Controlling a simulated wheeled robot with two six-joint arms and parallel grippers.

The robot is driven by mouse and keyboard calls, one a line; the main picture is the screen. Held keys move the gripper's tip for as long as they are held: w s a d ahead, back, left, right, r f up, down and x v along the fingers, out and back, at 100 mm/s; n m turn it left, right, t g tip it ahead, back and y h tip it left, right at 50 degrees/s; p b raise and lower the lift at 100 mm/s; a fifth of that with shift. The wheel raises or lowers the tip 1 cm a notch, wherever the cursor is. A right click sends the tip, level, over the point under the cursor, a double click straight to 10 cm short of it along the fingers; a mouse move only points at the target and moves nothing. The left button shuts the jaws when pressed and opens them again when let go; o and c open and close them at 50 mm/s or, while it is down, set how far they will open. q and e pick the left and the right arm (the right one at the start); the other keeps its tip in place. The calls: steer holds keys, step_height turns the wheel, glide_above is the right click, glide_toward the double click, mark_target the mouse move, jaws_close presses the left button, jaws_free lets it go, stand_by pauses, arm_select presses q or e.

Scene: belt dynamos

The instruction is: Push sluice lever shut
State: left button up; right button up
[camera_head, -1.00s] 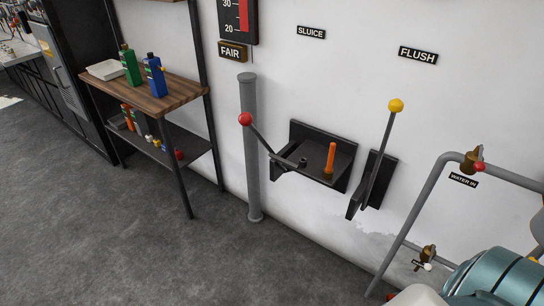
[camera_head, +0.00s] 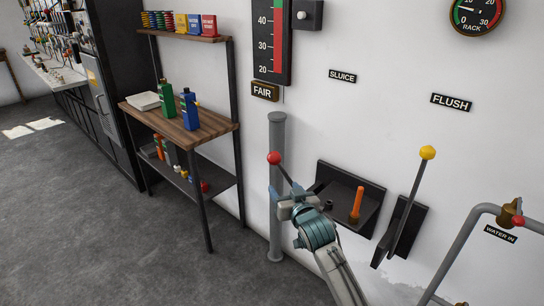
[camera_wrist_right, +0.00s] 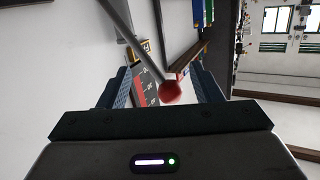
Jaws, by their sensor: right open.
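The sluice lever has a red ball knob (camera_head: 274,158) on a dark rod that leans up and to the left from its dark wall bracket (camera_head: 338,178), below the SLUICE sign (camera_head: 342,76). My right gripper (camera_head: 286,190) is open just below the knob, with its body over part of the rod. In the right wrist view the red knob (camera_wrist_right: 170,92) and its grey rod (camera_wrist_right: 133,38) show between the two spread fingers (camera_wrist_right: 163,86). I cannot tell whether a finger touches the lever. My left gripper is not in view.
The flush lever with its yellow knob (camera_head: 428,152) stands to the right. An orange handle (camera_head: 357,202) sits in the sluice bracket. A grey vertical pipe (camera_head: 277,128) is right behind the red knob. A shelf with bottles (camera_head: 178,122) stands left. Pipework (camera_head: 470,222) is at right.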

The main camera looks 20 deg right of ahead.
steer(key=t, duration=0.1)
glide_toward(272, 155)
steer(key=w+d+f, duration=0.1)
steer(key=w+f, duration=0.1)
steer(key=w, duration=0.3)
steer(key=w+p, duration=0.1)
steer(key=w, duration=0.6)
steer(key=shift+w+d+r+p, duration=0.1)
steer(key=shift+w+d+p, duration=0.2)
steer(key=shift+d+p, duration=0.1)
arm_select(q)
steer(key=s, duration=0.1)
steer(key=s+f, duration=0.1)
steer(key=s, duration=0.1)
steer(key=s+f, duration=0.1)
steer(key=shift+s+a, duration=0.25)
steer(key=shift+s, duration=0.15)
